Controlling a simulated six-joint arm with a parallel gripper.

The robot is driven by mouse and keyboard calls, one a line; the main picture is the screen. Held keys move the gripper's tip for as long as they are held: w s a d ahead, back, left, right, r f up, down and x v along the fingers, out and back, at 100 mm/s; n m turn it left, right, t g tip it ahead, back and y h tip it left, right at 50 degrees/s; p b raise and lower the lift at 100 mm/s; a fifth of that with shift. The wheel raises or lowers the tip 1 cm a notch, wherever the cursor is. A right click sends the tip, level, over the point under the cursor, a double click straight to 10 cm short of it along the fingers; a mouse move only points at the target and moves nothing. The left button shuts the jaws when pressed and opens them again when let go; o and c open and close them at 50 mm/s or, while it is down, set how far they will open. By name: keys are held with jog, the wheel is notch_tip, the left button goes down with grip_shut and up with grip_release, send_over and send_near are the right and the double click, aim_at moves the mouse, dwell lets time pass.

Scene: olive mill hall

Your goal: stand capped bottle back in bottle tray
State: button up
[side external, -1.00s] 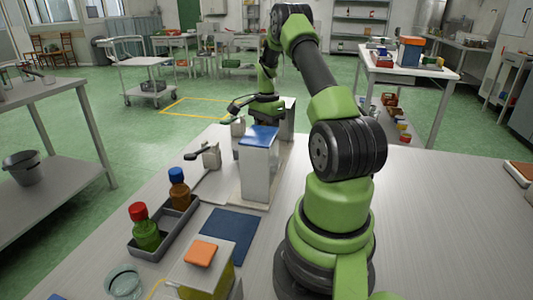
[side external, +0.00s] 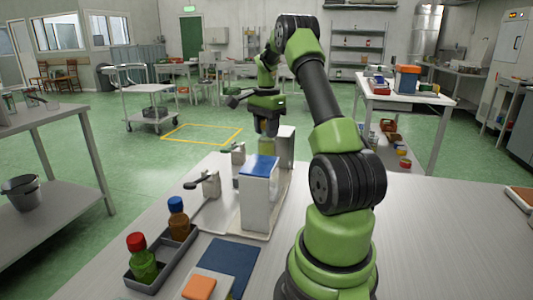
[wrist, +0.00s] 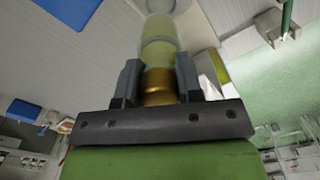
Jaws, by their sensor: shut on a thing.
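A bottle with a gold cap (wrist: 158,85) and a yellow-green body (wrist: 160,55) is in my gripper in the wrist view. The two fingers of my gripper (wrist: 159,82) close on the cap from both sides. In the side external view the bottle (side external: 268,145) hangs upright below my gripper (side external: 267,124), behind the blue-topped box; its lower end is hidden there. The grey bottle tray (side external: 172,267) is at the front left. It holds a green bottle with a red cap (side external: 142,263) and a brown bottle with a blue cap (side external: 178,220), with room between them.
A white box with a blue top (side external: 257,195) stands between my gripper and the tray. A lever fixture (side external: 210,184) is left of it. A blue mat (side external: 232,258) and an orange pad (side external: 199,287) lie right of the tray. The table's right side is mostly clear.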

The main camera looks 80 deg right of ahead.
notch_tip(320, 180, up, 6)
jog(key=shift+r, duration=0.25)
jog(key=w+a+n, duration=0.4)
jog(key=w+a, duration=0.7)
jog(key=w+a+n, duration=0.2)
jog(key=a, duration=0.7)
jog(key=w+a+n, duration=0.2)
jog(key=a+n, duration=0.1)
jog(key=a, duration=0.7)
notch_tip(320, 180, down, 15)
jog(key=shift+w+a+f, duration=0.15)
jog(key=shift+f, duration=0.45)
jog(key=shift+f, duration=0.65)
jog(key=shift+f, duration=0.15)
jog(key=shift+f, duration=0.3)
